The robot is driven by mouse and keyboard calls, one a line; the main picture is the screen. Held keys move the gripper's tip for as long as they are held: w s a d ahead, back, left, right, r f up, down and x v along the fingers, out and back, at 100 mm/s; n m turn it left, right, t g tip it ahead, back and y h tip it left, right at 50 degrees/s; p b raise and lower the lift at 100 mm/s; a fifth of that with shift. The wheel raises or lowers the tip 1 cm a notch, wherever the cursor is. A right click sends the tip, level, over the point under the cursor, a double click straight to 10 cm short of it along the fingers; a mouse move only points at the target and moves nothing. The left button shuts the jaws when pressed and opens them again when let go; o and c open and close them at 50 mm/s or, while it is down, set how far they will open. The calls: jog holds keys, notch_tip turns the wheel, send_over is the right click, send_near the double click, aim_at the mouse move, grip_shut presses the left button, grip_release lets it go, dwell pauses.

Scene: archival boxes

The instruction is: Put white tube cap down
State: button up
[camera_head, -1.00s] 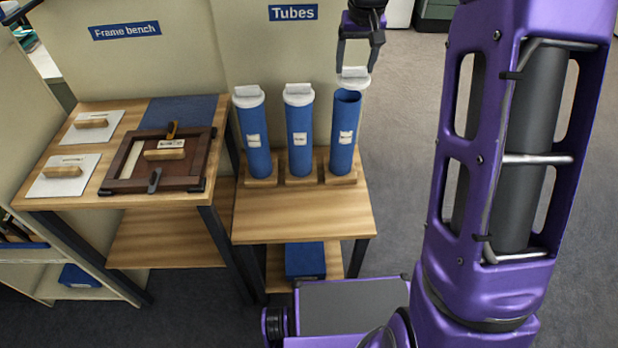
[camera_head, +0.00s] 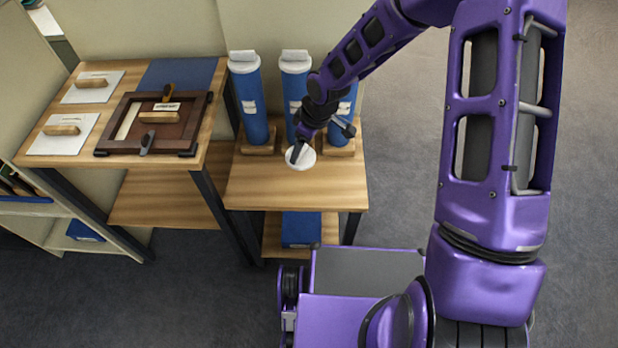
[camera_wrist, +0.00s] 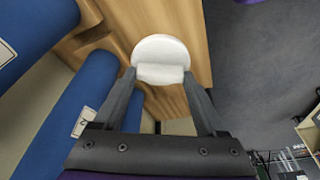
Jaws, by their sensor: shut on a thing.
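The white tube cap (camera_head: 300,158) is a round lid with a raised grip tab. My gripper (camera_head: 297,150) is shut on it at the front part of the wooden tube table (camera_head: 270,190). In the wrist view the cap (camera_wrist: 161,52) lies between the tips of my gripper's fingers (camera_wrist: 160,80), with wood behind it. I cannot tell whether the cap touches the tabletop. The right blue tube (camera_head: 343,128) stands in its holder behind my arm, its top hidden. The left blue tube (camera_head: 251,105) and middle blue tube (camera_head: 292,88) have white caps on.
The frame bench (camera_head: 40,165) on the left holds a brown frame (camera_head: 190,125) and white boards with wooden grips. The tube table is bare at its front left. A blue box (camera_head: 299,228) sits on the lower shelf. Open floor lies to the right.

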aim_at(300, 159)
jog(key=shift+n, duration=0.4)
jog(key=f, duration=0.2)
jog(key=f+b, duration=0.1)
jog(key=f, duration=0.1)
jog(key=s+a+f, duration=0.1)
jog(key=f, duration=0.1)
jog(key=shift+f, duration=0.15)
jog(key=shift+f+b, duration=0.65)
jog(key=shift+f, duration=1.55)
jog(key=shift+f, duration=0.15)
jog(key=o, duration=1.3)
jog(key=shift+c, duration=0.2)
jog(key=p+v, duration=0.3)
jog(key=v, duration=0.9)
jog(key=shift+w+r, duration=0.1)
jog(key=shift+r, duration=0.15)
